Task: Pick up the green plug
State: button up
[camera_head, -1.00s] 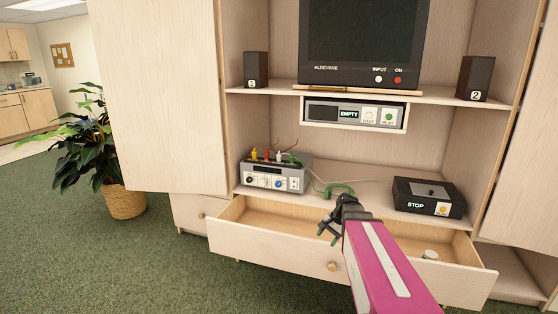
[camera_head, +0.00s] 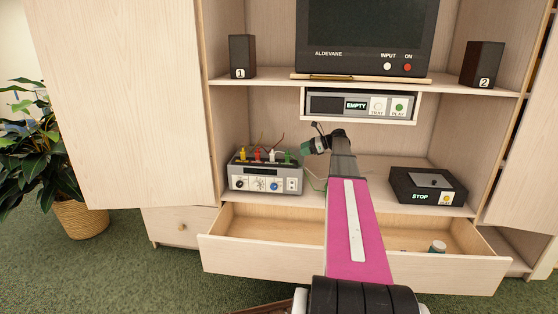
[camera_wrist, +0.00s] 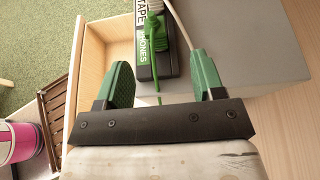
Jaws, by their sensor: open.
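The green plug (camera_head: 288,157) stands upright in the top of a grey box (camera_head: 265,184) on the shelf, at the right end of a row with yellow, red and white plugs. In the wrist view the green plug (camera_wrist: 155,38) is at a black strip labelled "PHONES", ahead of the space between my fingers. A thin green cord runs from it toward my gripper. My gripper (camera_head: 312,146) is open, right of the plug in the head view. In the wrist view its green fingers (camera_wrist: 162,75) are apart with nothing held; contact with the plug is not visible.
An open drawer (camera_head: 260,268) juts out below the shelf, with a small jar (camera_head: 438,247) inside. A black "STOP" box (camera_head: 428,187) stands at right. An "EMPTY" player (camera_head: 360,104) hangs above. A cabinet door (camera_head: 125,100) stands open at left.

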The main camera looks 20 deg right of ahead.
aim_at(289, 154)
jog(key=x, duration=0.5)
jog(key=shift+w+a, duration=0.1)
jog(key=shift+a, duration=0.1)
jog(key=shift+s+x, duration=0.15)
jog(key=shift+x, duration=1.2)
jog(key=shift+s+x, duration=0.15)
jog(key=shift+x, duration=1.2)
jog(key=shift+a+r, duration=0.15)
jog(key=shift+a, duration=0.05)
jog(key=c, duration=1)
